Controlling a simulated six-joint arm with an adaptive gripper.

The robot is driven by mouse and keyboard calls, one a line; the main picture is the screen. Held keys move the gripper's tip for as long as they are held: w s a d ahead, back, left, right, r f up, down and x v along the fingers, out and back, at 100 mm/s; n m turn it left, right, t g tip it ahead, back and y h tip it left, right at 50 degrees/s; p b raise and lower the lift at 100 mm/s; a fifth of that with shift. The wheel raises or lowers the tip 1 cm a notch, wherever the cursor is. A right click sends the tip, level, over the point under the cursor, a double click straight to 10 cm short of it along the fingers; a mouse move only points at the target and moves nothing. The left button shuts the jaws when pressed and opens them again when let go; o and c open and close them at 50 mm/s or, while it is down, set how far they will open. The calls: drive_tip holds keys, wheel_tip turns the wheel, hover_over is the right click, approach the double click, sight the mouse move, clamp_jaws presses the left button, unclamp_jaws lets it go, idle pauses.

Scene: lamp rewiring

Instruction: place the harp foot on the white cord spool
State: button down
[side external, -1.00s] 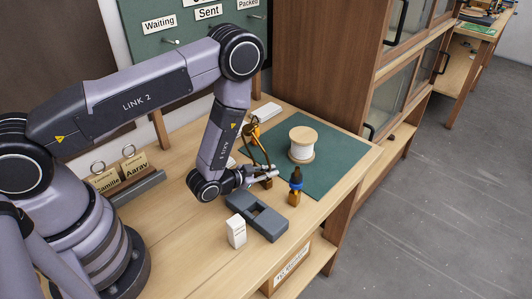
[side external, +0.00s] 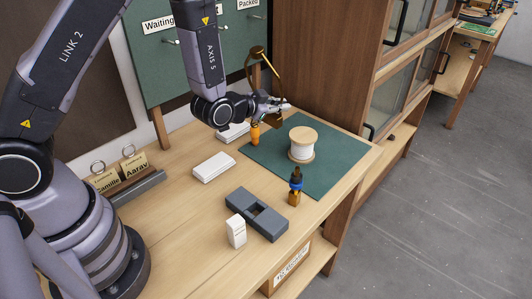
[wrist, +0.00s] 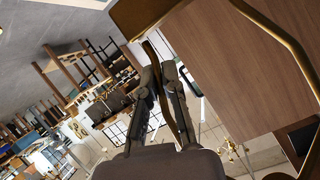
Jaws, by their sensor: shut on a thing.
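The white cord spool (side external: 302,146) stands upright on the green mat (side external: 325,172), with tan wooden flanges at top and bottom. My gripper (side external: 281,104) is in the air above the mat, up and to the left of the spool and apart from it. The brass harp (side external: 276,70) rises from the grip as a thin curved wire. In the wrist view my gripper (wrist: 163,68) has its fingers close together, and the brass harp wire (wrist: 284,38) curves along the right side.
An orange-handled tool (side external: 254,134) stands left of the spool. A dark-topped orange and blue item (side external: 295,186) stands in front of it. A grey slotted block (side external: 257,215), a small white box (side external: 236,231) and a white slab (side external: 214,167) lie nearer. A wooden cabinet (side external: 325,65) stands behind.

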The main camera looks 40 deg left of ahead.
drive_tip(key=w+d, duration=0.2)
drive_tip(key=w, duration=0.7)
drive_tip(key=w+f, duration=0.5)
drive_tip(key=f, duration=0.4)
drive_tip(key=shift+w+d+n, duration=0.3)
drive_tip(key=shift+f, duration=0.15)
drive_tip(key=c, duration=1.2)
unclamp_jaws()
drive_tip(key=shift+c, duration=0.2)
